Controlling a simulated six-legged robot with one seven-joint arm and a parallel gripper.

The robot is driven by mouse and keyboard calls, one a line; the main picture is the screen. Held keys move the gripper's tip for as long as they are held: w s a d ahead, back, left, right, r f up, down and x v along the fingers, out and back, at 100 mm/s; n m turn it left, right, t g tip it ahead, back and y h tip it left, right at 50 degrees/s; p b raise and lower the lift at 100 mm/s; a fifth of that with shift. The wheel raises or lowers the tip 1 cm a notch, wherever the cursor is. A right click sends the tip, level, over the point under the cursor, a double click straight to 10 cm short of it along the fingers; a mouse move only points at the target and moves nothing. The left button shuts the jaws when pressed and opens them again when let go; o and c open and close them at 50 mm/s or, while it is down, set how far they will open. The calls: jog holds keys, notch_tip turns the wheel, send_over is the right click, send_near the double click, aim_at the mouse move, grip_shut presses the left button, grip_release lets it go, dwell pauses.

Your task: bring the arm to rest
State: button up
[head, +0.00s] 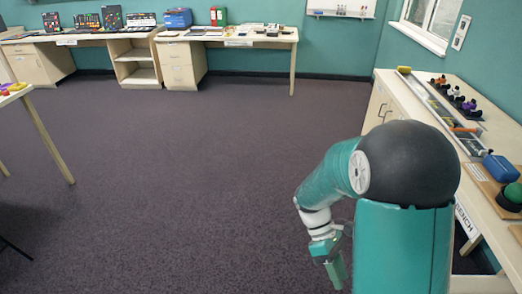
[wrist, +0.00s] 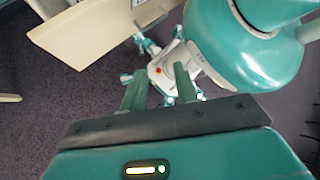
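My gripper (head: 333,268) hangs low at the end of my bent teal arm in the head view, over the carpet and left of the right-hand bench. In the wrist view my gripper (wrist: 159,84) shows two teal fingers standing apart with nothing between them. Parts of my own body and legs show beyond the fingers there.
The right bench (head: 398,92) stands close to my arm and holds a blue box (head: 500,168) and a green dome (head: 513,192). A pale furniture panel (wrist: 90,45) shows in the wrist view. A table (head: 48,135) stands left. The middle carpet (head: 190,170) is clear.

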jog(key=s+a+r+m+t+y, duration=0.2)
jog(key=r+m+t, duration=0.4)
jog(key=r, duration=0.5)
jog(key=s+a+r+m+t+y, duration=0.2)
jog(key=r+m+t, duration=0.4)
jog(key=r, duration=0.5)
jog(key=shift+s+t+y, duration=0.3)
jog(key=shift+s+t, duration=0.2)
jog(key=shift+t, duration=0.4)
jog(key=shift+d, duration=0.15)
